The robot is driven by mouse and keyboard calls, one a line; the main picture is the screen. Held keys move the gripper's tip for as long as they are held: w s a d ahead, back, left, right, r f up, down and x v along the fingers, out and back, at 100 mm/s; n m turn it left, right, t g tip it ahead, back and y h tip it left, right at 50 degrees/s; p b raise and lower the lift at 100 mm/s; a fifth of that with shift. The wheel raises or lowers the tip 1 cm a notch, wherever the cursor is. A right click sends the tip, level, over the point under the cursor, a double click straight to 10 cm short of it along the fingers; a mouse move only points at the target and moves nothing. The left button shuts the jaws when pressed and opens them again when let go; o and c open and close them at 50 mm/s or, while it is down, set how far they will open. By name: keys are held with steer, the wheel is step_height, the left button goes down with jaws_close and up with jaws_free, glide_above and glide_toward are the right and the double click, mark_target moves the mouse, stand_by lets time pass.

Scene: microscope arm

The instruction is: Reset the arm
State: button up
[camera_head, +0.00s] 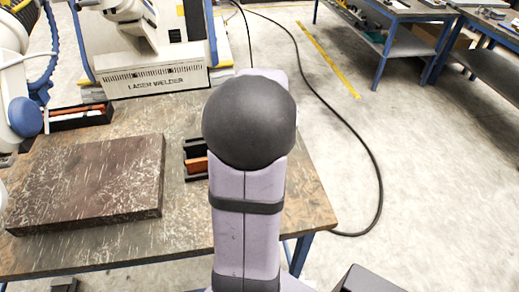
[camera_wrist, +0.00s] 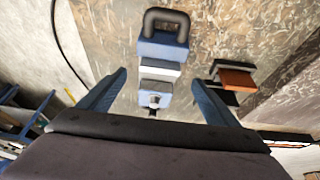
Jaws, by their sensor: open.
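My gripper (camera_wrist: 158,77) shows in the wrist view with its two blue fingers spread wide and nothing gripped between them. Beyond the fingers, a blue and grey block-like piece (camera_wrist: 160,50) with a dark loop handle lies over the worn tabletop. It lines up with the gap between the fingers; I cannot tell how far below them it is. In the head view my own lilac arm with its black cap fills the middle and hides the gripper and this piece.
An orange block in a black holder (camera_head: 196,166) sits left of my arm; it also shows in the wrist view (camera_wrist: 237,78). A thick dark slab (camera_head: 90,182) covers the table's left. Behind stand a black tray (camera_head: 80,116) and a laser welder (camera_head: 155,80). A cable (camera_head: 375,160) crosses the floor.

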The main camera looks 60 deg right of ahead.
stand_by(0.7)
steer(key=shift+a+f+m, duration=0.1)
steer(key=shift+a+m, duration=0.1)
steer(key=shift+m, duration=0.4)
steer(key=s+a+f+g+y, duration=0.1)
steer(key=s+a, duration=0.1)
steer(key=a, duration=0.2)
steer(key=s+a+f+m+y, duration=0.1)
steer(key=s+a+f, duration=0.1)
steer(key=a, duration=0.2)
steer(key=s+a+f+g+y, duration=0.1)
steer(key=s+a+f, duration=0.1)
steer(key=a, duration=0.2)
steer(key=shift+a+f+m+g, duration=0.1)
steer(key=shift+a+m+g, duration=0.2)
steer(key=shift+m, duration=0.1)
steer(key=w+a+r+n+p, duration=0.1)
steer(key=w+a+r+n, duration=0.15)
steer(key=a+n, duration=0.65)
steer(key=w+a+r+n+p, duration=0.1)
steer(key=w+a+n+p, duration=0.15)
steer(key=a, duration=1.25)
step_height(320, 180, down, 54)
steer(key=b, duration=5.4)
steer(key=shift+w+d+g+b, duration=0.15)
steer(key=shift+w+g+b, duration=0.15)
steer(key=shift+w+b, duration=0.1)
